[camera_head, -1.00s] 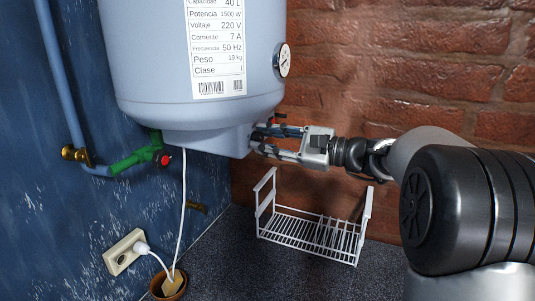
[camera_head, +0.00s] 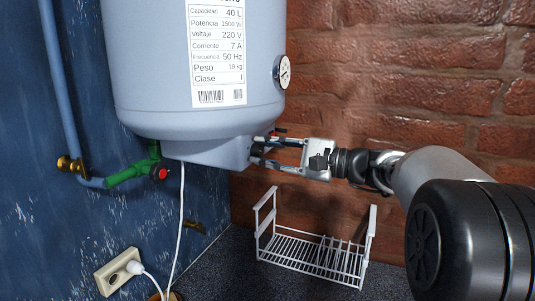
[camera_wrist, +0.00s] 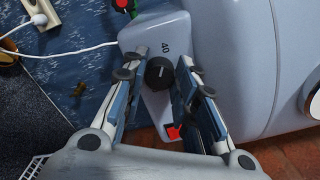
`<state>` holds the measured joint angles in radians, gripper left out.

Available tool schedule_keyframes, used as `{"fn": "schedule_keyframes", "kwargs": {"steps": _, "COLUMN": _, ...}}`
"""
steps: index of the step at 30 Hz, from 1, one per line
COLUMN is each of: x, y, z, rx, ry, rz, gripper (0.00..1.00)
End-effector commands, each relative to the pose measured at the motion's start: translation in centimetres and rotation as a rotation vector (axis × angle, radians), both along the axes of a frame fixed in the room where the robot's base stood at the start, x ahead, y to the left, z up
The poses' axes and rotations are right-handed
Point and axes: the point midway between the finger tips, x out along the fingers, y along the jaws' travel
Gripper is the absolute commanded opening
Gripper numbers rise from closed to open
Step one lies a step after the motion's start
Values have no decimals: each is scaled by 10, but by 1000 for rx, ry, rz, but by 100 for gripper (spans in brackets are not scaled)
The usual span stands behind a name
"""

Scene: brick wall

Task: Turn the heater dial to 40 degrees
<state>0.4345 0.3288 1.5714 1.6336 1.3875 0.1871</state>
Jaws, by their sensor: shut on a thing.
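The heater (camera_head: 150,95) is a large pale grey-blue tank at upper left in the head view. Its black round dial (camera_wrist: 158,74) sits on the lower housing, between my fingertips in the wrist view. A "40" mark (camera_wrist: 166,47) is printed just above the dial in that view. A faint pale line shows on the dial's face, but its exact aim is too small to tell. My gripper (camera_head: 258,151) reaches the housing from the right, one finger on each side of the dial, shut on it. In the head view the fingers mostly hide the dial.
A red switch (camera_wrist: 173,132) lies beside the right finger in the wrist view. A round gauge (camera_head: 283,72) is on the tank's side. A green valve (camera_head: 130,170) and a white socket (camera_head: 115,271) are on the blue wall.

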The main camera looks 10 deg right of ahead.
Motion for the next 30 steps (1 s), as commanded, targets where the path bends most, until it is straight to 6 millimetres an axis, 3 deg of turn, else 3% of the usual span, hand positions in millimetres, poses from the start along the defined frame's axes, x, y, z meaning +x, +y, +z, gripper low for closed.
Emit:
{"fn": "schedule_keyframes", "kwargs": {"steps": 2, "x": 0, "y": 0, "z": 0, "rx": 0, "ry": 0, "rz": 0, "gripper": 3}}
{"fn": "schedule_keyframes", "kwargs": {"steps": 3, "x": 0, "y": 0, "z": 0, "rx": 0, "ry": 0, "rz": 0, "gripper": 30}}
{"fn": "schedule_keyframes", "kwargs": {"steps": 11, "x": 0, "y": 0, "z": 0, "rx": 1, "ry": 0, "rz": 0, "gripper": 47}}
{"fn": "schedule_keyframes", "kwargs": {"steps": 30, "x": 0, "y": 0, "z": 3, "rx": 42, "ry": 57, "rz": -1, "gripper": 47}}
